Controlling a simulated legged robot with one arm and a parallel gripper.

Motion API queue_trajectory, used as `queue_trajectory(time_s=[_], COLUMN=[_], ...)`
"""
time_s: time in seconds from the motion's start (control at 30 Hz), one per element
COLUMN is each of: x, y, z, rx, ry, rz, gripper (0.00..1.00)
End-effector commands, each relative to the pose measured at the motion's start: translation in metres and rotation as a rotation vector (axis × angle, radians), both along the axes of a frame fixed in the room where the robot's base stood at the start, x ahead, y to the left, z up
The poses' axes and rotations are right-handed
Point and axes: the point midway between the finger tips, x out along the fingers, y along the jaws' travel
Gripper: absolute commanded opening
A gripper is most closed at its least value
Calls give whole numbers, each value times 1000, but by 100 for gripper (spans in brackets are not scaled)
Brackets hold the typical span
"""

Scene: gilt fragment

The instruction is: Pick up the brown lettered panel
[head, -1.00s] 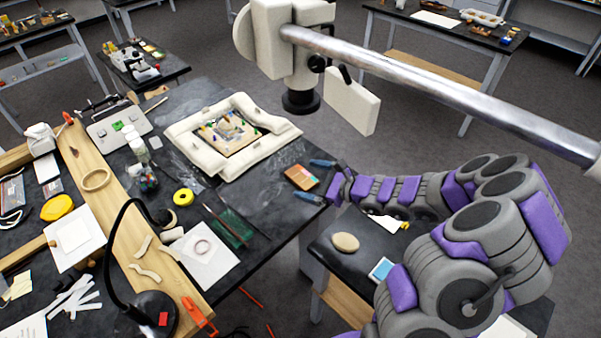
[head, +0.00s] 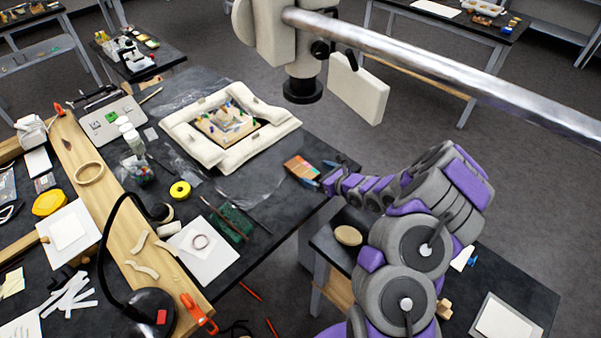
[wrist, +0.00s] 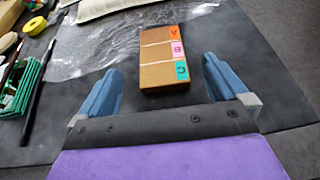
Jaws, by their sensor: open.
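The brown lettered panel (wrist: 158,62) lies flat on the black table, with orange, pink and teal tabs marked A, B and C along its right side in the wrist view. It also shows in the head view (head: 299,168), near the table's right edge. My gripper (wrist: 162,88) is open, its two blue fingers spread wide. No contact shows. In the head view my gripper (head: 326,174) is right beside the panel, and one finger partly overlaps its lower edge.
A padded white frame (head: 180,133) holding a small board sits behind the panel. A green tray (wrist: 18,88) and a dark rod (wrist: 39,85) lie to the left in the wrist view. A yellow tape roll (head: 180,190) is further left. Clear plastic film lies near the panel.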

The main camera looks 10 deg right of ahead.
Motion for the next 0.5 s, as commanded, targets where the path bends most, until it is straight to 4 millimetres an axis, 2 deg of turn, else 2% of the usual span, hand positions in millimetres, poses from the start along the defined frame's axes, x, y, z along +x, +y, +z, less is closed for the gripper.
queue_trajectory(time_s=[0.1,0.33,0.5], x=[12,21,36], y=[8,16,28], z=[-9,-14,-28], rx=[0,1,-5], ry=[2,3,2], rz=[2,1,3], gripper=[100,100,100])
